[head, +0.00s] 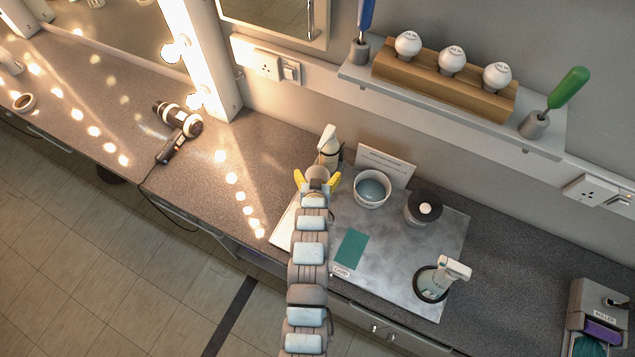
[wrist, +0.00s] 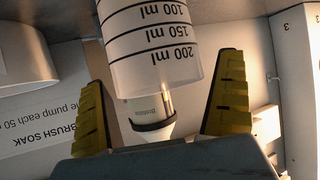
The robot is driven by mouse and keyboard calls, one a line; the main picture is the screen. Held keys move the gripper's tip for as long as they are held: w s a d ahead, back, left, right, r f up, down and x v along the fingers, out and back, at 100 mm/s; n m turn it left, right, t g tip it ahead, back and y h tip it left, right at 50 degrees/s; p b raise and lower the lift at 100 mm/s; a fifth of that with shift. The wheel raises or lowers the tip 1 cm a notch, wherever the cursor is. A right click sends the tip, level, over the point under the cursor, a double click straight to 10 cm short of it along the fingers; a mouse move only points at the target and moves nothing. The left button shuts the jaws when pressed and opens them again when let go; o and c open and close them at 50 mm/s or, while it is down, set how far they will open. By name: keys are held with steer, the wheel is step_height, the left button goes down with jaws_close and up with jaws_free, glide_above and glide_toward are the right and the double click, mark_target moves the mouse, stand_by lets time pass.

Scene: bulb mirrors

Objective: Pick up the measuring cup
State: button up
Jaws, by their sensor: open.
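The measuring cup is clear with black ml marks; it shows large at the top middle of the wrist view (wrist: 150,45). In the head view it is a small pale shape (head: 317,173) at the end of my arm, partly hidden by my gripper (head: 318,180). My gripper is open, with its yellow fingers to either side in the wrist view (wrist: 165,105). The cup's near rim lies between the fingertips in the picture; I see no finger touching it.
A bowl (head: 371,188), a dark round jar (head: 423,207) and a white sign (head: 387,166) are to the right. A hair dryer (head: 180,127) lies left.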

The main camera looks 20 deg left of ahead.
steer(key=c, duration=1.3)
steer(key=shift+o, duration=0.2)
